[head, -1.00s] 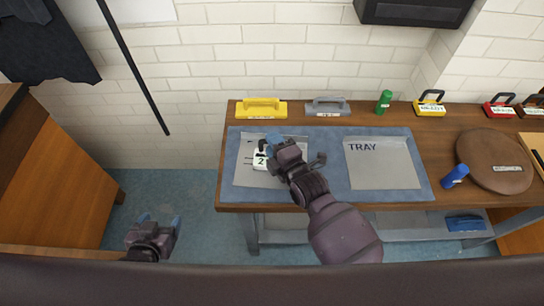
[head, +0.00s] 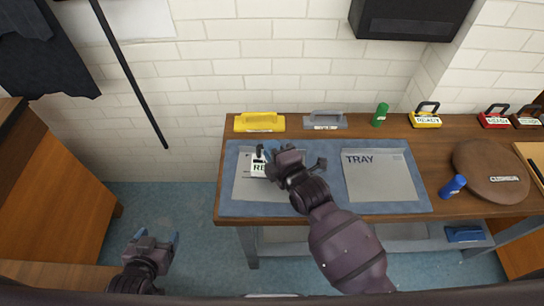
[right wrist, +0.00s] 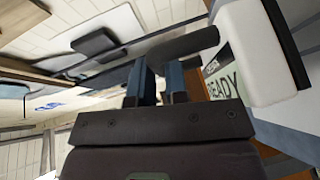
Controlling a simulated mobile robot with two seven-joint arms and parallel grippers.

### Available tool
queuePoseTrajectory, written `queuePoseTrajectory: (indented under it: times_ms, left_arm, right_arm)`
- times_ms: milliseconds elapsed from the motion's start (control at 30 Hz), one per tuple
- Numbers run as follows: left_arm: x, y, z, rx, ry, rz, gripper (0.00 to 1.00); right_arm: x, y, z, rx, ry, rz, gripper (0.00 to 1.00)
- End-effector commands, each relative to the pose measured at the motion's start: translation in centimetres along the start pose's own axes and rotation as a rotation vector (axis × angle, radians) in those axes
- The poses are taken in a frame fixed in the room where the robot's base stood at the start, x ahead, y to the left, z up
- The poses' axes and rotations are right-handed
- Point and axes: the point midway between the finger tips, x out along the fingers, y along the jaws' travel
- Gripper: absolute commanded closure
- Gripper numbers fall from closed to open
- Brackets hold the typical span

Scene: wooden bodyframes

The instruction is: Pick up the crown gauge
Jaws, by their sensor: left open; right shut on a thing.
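The white gauge (head: 259,167) with a dark handle is on or just above the left paper sheet on the bench mat. In the right wrist view, this gauge (right wrist: 262,55) has a label ending in "READY", with small text above it too unclear to read. My right gripper (head: 270,153) is shut on its dark handle, and its blue fingers (right wrist: 160,84) show at that bar. I cannot tell whether the gauge touches the sheet. My left gripper (head: 157,240) is open and empty, low at the left, away from the bench.
The blue mat (head: 330,190) bears a sheet marked TRAY (head: 380,180). Behind it stand a yellow float (head: 259,123), a grey float (head: 325,121) and a green cylinder (head: 380,115). Handled blocks, including a yellow one (head: 426,118), a blue cylinder (head: 452,187) and a brown disc (head: 491,172) are right.

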Motion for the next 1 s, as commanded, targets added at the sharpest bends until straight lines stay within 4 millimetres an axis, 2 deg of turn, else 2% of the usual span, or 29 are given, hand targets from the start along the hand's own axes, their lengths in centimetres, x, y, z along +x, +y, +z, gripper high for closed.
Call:
queuePoseTrajectory:
  times_ms: [33,200,500,700,1000]
  left_arm:
    - [-0.1,0.0,-0.2,0.000,0.001,0.000,0.26]
    - [-0.3,-0.1,-0.7,0.000,0.002,0.000,0.26]
    - [-0.5,-0.1,-1.1,0.001,0.005,0.000,0.26]
    - [-0.5,-0.1,-1.1,0.001,0.003,0.000,0.26]
    - [-0.5,-0.1,-1.1,0.001,0.003,0.000,0.26]
  right_arm:
    - [-0.2,1.6,-0.2,-0.003,0.002,0.008,1.00]
    - [-0.9,6.1,-0.7,-0.005,0.002,0.009,1.00]
    - [-2.0,12.7,-1.4,-0.004,0.002,0.007,1.00]
    - [-2.5,15.2,-1.7,-0.002,0.001,0.005,1.00]
    - [-2.6,16.1,-1.8,-0.002,0.000,0.002,1.00]
